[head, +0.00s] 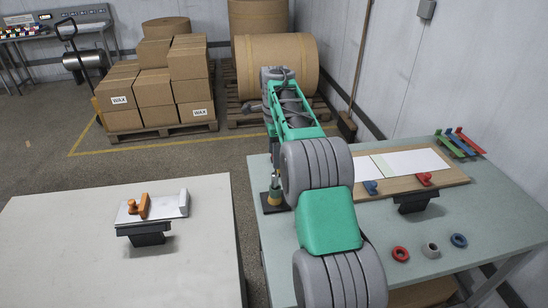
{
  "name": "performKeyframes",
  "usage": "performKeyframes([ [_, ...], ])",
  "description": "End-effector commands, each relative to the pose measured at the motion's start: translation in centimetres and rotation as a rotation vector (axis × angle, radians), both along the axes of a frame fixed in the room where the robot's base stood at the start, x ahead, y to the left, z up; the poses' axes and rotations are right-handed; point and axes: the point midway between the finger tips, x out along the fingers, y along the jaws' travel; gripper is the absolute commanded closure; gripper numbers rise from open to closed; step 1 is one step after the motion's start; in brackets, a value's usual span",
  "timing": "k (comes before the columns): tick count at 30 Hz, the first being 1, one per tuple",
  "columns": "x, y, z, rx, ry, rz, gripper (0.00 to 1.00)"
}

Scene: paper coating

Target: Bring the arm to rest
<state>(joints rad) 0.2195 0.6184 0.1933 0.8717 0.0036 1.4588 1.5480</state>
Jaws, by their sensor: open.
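My arm, green and grey, rises from the bottom centre over the left part of the right-hand table (508,213) and reaches up and away. A small bottle-like thing (276,186) on a black pad (272,208) stands at the table's left edge, just left of the arm.
A wooden board (456,181) with white sheets, a red and a blue clamp lies right of the arm. Three rings lie in front; coloured bars (459,142) lie at the back. The left table (70,250) bears a white plate (170,205) with an orange handle. A floor gap separates the tables.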

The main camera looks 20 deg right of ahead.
Motion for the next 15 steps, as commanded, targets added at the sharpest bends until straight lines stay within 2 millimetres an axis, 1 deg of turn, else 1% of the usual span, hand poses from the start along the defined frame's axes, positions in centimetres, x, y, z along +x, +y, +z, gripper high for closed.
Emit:
performKeyframes([
  [7, 0.0, 0.0, 0.1, 0.0, -0.002, 0.004, 0.38],
  [10, -0.6, 0.7, 1.1, -0.004, -0.016, 0.061, 0.38],
  [11, -1.0, 1.1, 1.6, -0.006, -0.023, 0.096, 0.38],
  [13, -2.4, 2.2, 3.2, -0.015, -0.049, 0.211, 0.38],
  [14, -3.2, 2.8, 3.9, -0.02, -0.061, 0.274, 0.38],
  [15, -4.4, 3.7, 4.9, -0.029, -0.079, 0.362, 0.38],
])
